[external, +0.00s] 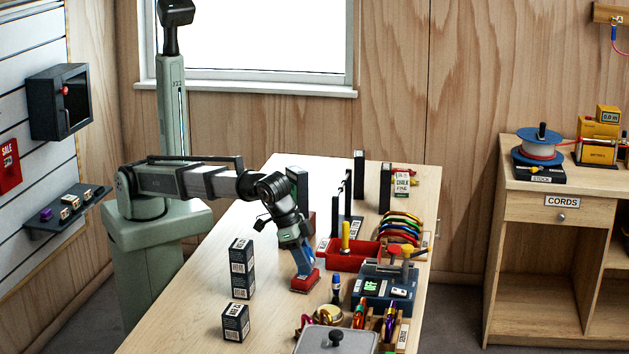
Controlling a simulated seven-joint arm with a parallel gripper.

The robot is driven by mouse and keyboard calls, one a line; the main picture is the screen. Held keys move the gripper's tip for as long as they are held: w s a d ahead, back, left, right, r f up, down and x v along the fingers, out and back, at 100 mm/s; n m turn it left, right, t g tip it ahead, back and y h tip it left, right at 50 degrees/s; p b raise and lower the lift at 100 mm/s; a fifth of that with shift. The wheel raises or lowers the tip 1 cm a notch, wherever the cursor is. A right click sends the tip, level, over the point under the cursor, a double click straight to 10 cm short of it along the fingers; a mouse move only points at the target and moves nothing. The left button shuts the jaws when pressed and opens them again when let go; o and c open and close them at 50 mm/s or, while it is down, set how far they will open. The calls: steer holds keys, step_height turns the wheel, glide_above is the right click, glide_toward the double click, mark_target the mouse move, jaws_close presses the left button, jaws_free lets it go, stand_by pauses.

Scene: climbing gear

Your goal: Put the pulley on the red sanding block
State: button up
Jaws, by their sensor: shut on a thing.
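The red sanding block (305,284) lies on the table, right under my gripper (303,268). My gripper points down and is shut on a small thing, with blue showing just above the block. The blue part may be the pulley, but it is too small to tell it apart from the fingers. I cannot tell whether the held thing touches the block's top. No other thing in view is clearly a pulley.
Stacked dark boxes (242,267) and a single box (236,322) stand left of the block. A red tray (352,256), a blue-grey device (385,286) and a grey lidded case (337,342) stand to the right and front. The table's left side (200,300) is clear.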

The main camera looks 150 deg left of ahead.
steer(key=shift+f, duration=0.2)
steer(key=o, duration=1.1)
steer(key=v, duration=1.2)
steer(key=shift+r, duration=0.2)
